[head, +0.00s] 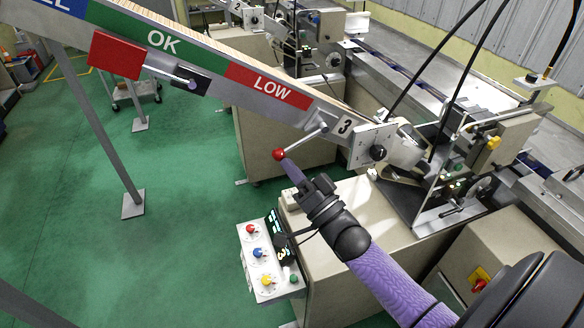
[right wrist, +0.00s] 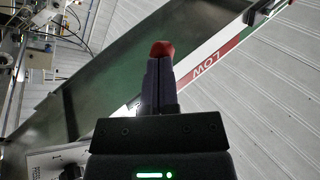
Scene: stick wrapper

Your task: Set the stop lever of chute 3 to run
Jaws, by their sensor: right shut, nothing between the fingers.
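The stop lever of chute 3 (head: 305,140) is a thin metal rod with a red ball knob (head: 278,154) at its lower left end. It runs from the ball up and right to the chute's side, near the label "3" (head: 345,126). My right gripper (head: 288,165) has its purple fingers closed, with the tips right at the ball from below. In the right wrist view the red ball (right wrist: 162,48) sits just beyond the closed fingertips (right wrist: 160,62); I cannot tell whether they touch. The fingers hide the rod there. My left gripper is not in view.
A plate with a black knob (head: 372,147) is right of the lever. Green floor at left is mostly free.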

